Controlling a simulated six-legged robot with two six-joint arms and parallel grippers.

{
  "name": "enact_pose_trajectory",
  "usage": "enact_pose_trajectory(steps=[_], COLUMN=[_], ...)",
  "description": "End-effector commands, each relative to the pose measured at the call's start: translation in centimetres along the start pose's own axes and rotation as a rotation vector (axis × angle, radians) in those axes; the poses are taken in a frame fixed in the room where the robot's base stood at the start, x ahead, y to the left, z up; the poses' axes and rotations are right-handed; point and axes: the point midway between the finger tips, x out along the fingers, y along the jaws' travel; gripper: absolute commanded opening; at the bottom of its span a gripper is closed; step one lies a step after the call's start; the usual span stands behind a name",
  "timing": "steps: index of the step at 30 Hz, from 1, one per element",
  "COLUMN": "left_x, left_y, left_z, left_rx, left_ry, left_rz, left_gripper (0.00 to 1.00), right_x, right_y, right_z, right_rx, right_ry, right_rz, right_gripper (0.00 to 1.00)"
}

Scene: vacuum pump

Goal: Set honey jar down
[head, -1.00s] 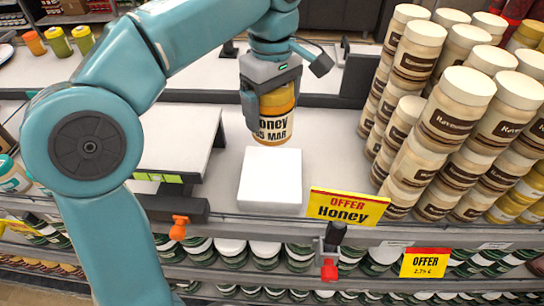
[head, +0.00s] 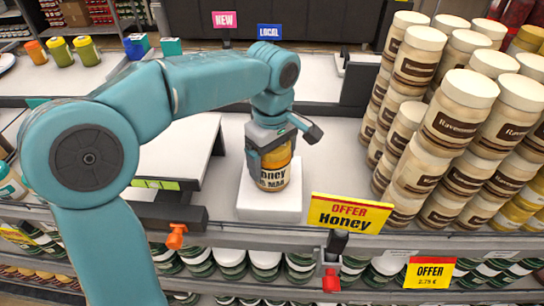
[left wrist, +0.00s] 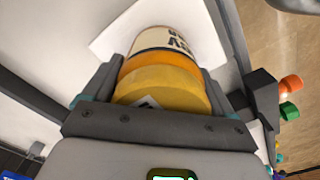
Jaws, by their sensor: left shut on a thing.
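My right gripper is not in view.
Stacked cream jars (head: 450,125) stand close on the right. A yellow and red "Offer Honey" sign (head: 348,213) is at the shelf's front edge, right of the block. A raised white panel (head: 175,150) is on the left. Shelf behind the block is fairly clear.

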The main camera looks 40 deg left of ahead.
Motion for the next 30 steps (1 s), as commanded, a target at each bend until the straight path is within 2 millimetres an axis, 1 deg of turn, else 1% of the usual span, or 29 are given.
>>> enact_pose_trajectory(steps=[3,4,5,11,14,16,20,24,27,30], left_x=[0.4,0.3,0.3,0.2,-0.4,-1.1,-4.0,-7.5,-9.5,-11.0], left_y=[0.0,0.0,0.0,0.0,0.0,0.1,0.1,0.1,0.1,0.1], left_z=[0.0,0.0,0.0,0.0,0.0,0.0,0.0,0.0,0.0,0.0], left_rx=[0.0,0.0,0.0,0.0,0.0,0.0,0.001,0.0,0.0,0.001], left_ry=[0.0,0.0,0.0,0.0,0.0,0.001,0.001,0.001,0.001,0.001], left_rz=[0.001,0.0,0.0,0.0,0.001,0.003,0.005,0.005,0.004,0.002], left_gripper=[0.35,0.95,1.0,1.0,1.0,1.0,1.0,1.0,1.0,1.0], right_x=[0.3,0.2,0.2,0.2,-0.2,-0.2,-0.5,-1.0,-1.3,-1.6], right_y=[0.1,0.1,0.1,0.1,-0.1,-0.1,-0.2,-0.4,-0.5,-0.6], right_z=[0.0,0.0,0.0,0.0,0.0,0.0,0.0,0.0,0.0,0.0], right_rx=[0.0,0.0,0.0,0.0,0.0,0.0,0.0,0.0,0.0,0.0], right_ry=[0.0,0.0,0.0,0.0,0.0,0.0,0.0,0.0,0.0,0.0], right_rz=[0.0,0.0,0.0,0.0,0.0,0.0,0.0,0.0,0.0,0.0], right_gripper=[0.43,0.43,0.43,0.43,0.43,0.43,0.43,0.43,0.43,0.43])
